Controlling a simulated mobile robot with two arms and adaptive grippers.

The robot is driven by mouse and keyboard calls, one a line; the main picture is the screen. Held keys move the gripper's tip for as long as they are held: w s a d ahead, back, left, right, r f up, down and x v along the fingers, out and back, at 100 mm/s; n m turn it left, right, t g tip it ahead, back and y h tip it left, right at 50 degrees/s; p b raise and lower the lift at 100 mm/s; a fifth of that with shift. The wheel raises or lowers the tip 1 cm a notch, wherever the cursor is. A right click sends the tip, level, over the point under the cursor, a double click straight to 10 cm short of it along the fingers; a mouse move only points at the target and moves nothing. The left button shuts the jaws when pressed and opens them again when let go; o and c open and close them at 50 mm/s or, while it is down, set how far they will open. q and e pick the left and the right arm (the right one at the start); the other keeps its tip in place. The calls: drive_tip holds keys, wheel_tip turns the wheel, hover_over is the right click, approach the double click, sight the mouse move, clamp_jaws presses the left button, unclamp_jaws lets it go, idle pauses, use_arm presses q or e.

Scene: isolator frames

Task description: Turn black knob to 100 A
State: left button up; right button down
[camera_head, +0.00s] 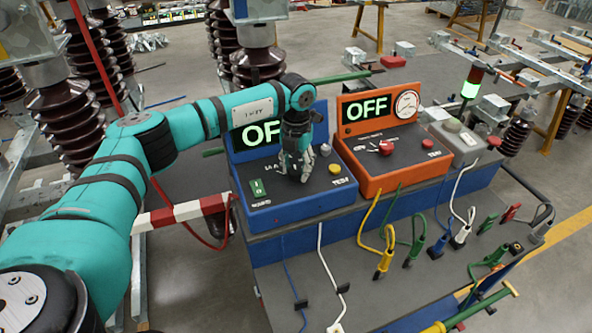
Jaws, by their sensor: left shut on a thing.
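A blue control box (290,206) stands on the left of the bench. Its green-lit display (247,136) shows "OF", with the rest covered by my arm. My left gripper (301,177) points down onto the box's dark top panel. It is shut on the black knob, which the fingers hide almost fully, so its setting cannot be read. A green rocker switch (257,188) is left of the gripper. A yellow button (334,168) and a white-topped knob (325,149) are to its right. My right gripper does not show.
An orange box (368,186) with a red knob (386,147), a gauge (406,104) and an "OFF" display stands right of the blue box. A grey box (455,143) is beyond it. Brown insulators (65,120) stand behind my left arm.

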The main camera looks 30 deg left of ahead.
sight(297, 169)
use_arm(q)
drive_tip(key=m+b, duration=0.3)
drive_tip(key=m, duration=0.1)
drive_tip(key=shift+d+m+b, duration=0.1)
drive_tip(key=shift+m+b, duration=0.5)
drive_tip(key=shift+m, duration=0.5)
drive_tip(key=shift+r+m, duration=0.1)
drive_tip(key=shift+m, duration=0.2)
drive_tip(key=o, duration=1.2)
wheel_tip(297, 169, up, 12)
